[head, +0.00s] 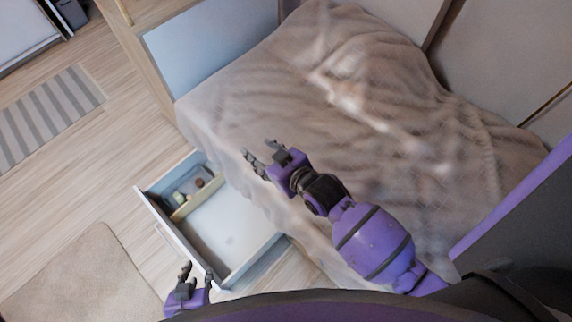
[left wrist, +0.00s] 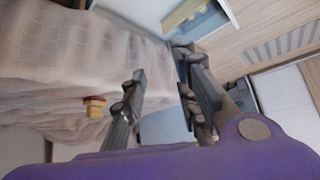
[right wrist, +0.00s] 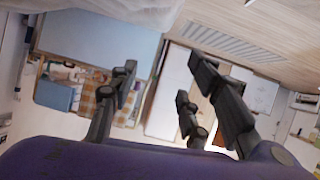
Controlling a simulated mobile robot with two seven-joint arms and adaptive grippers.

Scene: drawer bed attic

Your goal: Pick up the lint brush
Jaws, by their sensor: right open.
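I cannot clearly make out a lint brush in any view. The open drawer (head: 152,207) at the bed's side holds a green item (head: 180,198) and a brown item (head: 199,183) in its far compartment; both are too small to identify. In the left wrist view a small tan and red object (left wrist: 95,106) shows against the blanket. My right gripper (head: 255,160) is open and empty over the bed's near edge, beyond the drawer. My left gripper (head: 196,276) is open and empty by the drawer's front corner; its fingers also show in the left wrist view (left wrist: 160,65).
The bed with its rumpled beige blanket (head: 240,85) fills the middle and right. A wooden divider (head: 190,207) crosses the drawer, whose nearer part is bare. A striped rug (head: 45,112) and a beige rug (head: 80,275) lie on the otherwise open floor at left.

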